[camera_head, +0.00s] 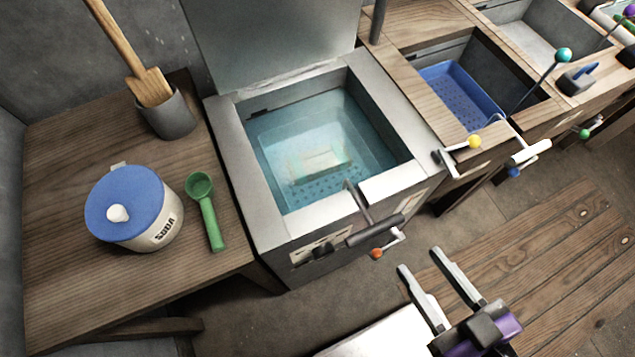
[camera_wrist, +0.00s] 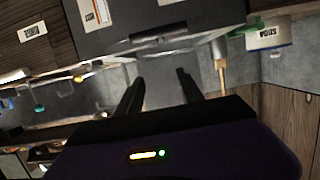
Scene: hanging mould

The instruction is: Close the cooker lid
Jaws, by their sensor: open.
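The cooker (camera_head: 236,165) is a square metal box filled with clear bluish water, with a pale block and a perforated bottom visible in it. Its grey lid (camera_head: 270,38) stands raised at the back edge, and its top is cut off by the picture. A dark bar handle (camera_head: 375,231) with an orange-knobbed lever (camera_head: 377,253) sits on the cooker's front. My gripper (camera_head: 420,260) is open and empty, in front and to the right of the cooker, touching nothing. In the wrist view the fingers (camera_wrist: 160,83) point toward the cooker front (camera_wrist: 160,38), which looks upside down.
A wooden table on the left (camera_head: 75,275) holds a blue-lidded soda jar (camera_head: 160,215), a green scoop (camera_head: 206,212) and a grey pot (camera_head: 170,118) with a wooden paddle. A blue basket (camera_head: 460,92) sits in a sink on the right. Wooden slats (camera_head: 560,270) lie right of my gripper.

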